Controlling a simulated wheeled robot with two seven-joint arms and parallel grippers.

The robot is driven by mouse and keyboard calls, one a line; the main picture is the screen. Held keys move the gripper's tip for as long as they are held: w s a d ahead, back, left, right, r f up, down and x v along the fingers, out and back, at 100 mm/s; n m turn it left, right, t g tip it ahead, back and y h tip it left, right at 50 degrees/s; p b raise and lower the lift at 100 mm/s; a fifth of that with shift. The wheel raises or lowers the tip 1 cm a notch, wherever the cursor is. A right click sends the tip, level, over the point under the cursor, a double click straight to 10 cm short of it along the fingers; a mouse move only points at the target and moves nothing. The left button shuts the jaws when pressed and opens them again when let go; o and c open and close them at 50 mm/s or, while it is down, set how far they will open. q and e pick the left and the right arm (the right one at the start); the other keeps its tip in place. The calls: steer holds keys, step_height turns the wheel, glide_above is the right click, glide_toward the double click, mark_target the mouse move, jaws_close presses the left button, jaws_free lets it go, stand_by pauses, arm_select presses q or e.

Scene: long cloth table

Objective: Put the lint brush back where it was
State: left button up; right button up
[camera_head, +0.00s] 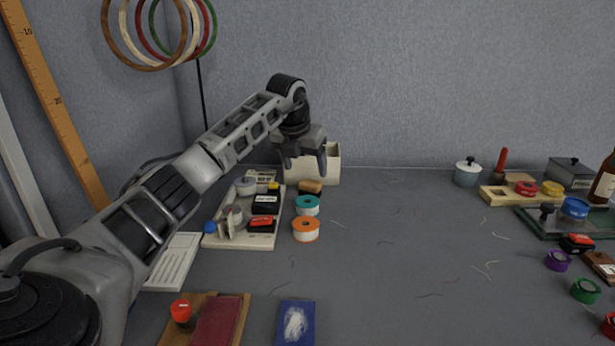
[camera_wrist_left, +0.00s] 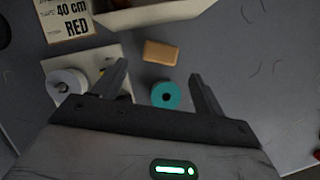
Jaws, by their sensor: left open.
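No object is clearly recognisable as the lint brush. A small tan block (camera_head: 311,187), which may be its back, lies on the table in front of a cream open box (camera_head: 327,163); it also shows in the left wrist view (camera_wrist_left: 161,53). My left gripper (camera_head: 305,166) is open and empty, in front of the box and above the tan block's area. In the left wrist view, the tan block lies beyond and between the spread fingertips (camera_wrist_left: 158,74). A blue pad (camera_head: 283,335) with white fuzz lies at the front of the table. My right gripper is out of view.
A cream tray (camera_head: 211,241) of small items stands left of a teal spool (camera_head: 307,205) and an orange spool (camera_head: 306,229). A red book (camera_head: 218,320) lies at the front. Pots, trays and spools fill the right side. The table's middle is clear except for loose threads.

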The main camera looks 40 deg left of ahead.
arm_select(q)
steer(key=v, duration=0.5)
steer(key=shift+r, duration=0.1)
steer(key=shift+r, duration=0.1)
stand_by(0.3)
